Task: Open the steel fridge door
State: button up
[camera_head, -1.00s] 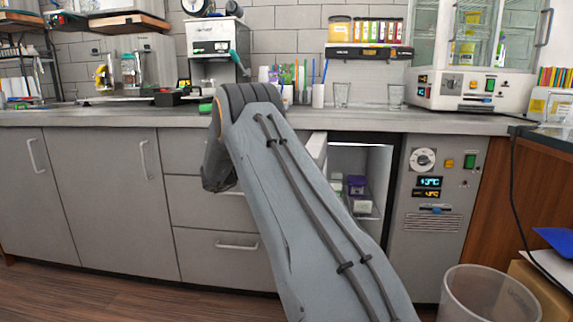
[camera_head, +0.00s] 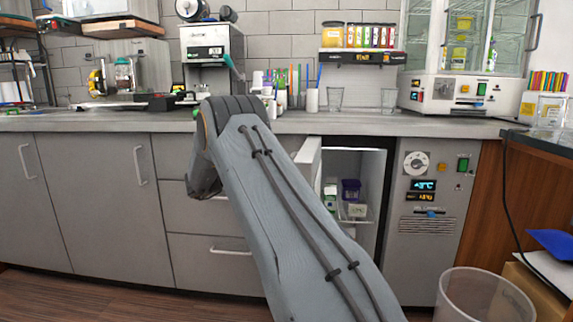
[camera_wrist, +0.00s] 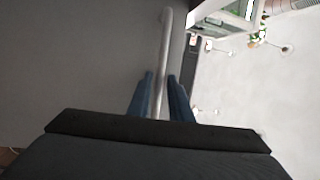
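The steel fridge door stands partly open. Its pale edge (camera_head: 307,160) shows in the head view beside the open fridge compartment (camera_head: 362,162), and most of its front is hidden behind my arm. In the wrist view, the grey door front (camera_wrist: 75,65) fills the left side. The door's bar handle (camera_wrist: 164,45) runs between the two blue fingers of my gripper (camera_wrist: 161,95), which look closed around it. My gripper is hidden behind my arm in the head view.
Small boxes and a purple tub (camera_head: 350,189) sit inside the fridge. A control panel (camera_head: 430,190) is right of the opening. A clear bin (camera_head: 484,298) stands on the floor at the front right. Drawers (camera_head: 212,262) lie left of my arm.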

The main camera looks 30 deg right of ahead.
jog(key=v, duration=0.4)
jog(key=shift+w+a+f, duration=0.1)
jog(key=shift+w+a, duration=0.1)
jog(key=shift+a, duration=0.1)
